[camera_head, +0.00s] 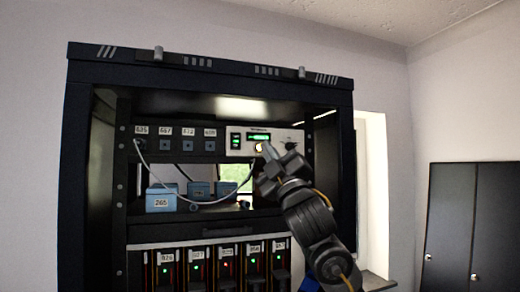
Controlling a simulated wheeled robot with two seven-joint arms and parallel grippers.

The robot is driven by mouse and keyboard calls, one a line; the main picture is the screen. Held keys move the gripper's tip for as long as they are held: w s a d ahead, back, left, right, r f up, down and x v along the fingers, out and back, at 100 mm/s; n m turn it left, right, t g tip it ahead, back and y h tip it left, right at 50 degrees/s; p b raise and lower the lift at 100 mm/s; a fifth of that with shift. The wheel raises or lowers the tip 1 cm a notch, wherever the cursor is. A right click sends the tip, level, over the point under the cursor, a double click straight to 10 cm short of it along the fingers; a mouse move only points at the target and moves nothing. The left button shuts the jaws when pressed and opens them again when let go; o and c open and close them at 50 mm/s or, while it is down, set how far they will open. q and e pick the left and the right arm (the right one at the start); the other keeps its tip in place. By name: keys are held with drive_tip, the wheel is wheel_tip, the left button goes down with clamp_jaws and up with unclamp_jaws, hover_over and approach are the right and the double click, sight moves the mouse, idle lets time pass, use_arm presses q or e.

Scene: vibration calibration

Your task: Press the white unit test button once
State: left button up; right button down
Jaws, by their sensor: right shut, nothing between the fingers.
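The white unit (288,135) is mounted in the upper right of the dark rack, with a green display and green lit indicators on its front. A round, warm-lit button (259,147) shows low on the unit's face. My right gripper (267,150) is shut and empty, its tips right beside the button and partly covering that area. I cannot tell whether the tips touch the button. My left gripper is not in view.
The dark rack (75,190) surrounds the unit. A panel with labelled sockets (188,146) sits left of it, and a grey cable (152,172) hangs below. Blue boxes (160,205) stand on the shelf. Lower modules (225,268) show green and red lights. A dark cabinet (470,220) stands right.

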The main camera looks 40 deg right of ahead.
drive_tip(key=s, duration=0.1)
drive_tip(key=s+a, duration=0.1)
drive_tip(key=s, duration=0.1)
drive_tip(key=shift+s, duration=0.1)
idle(1.4)
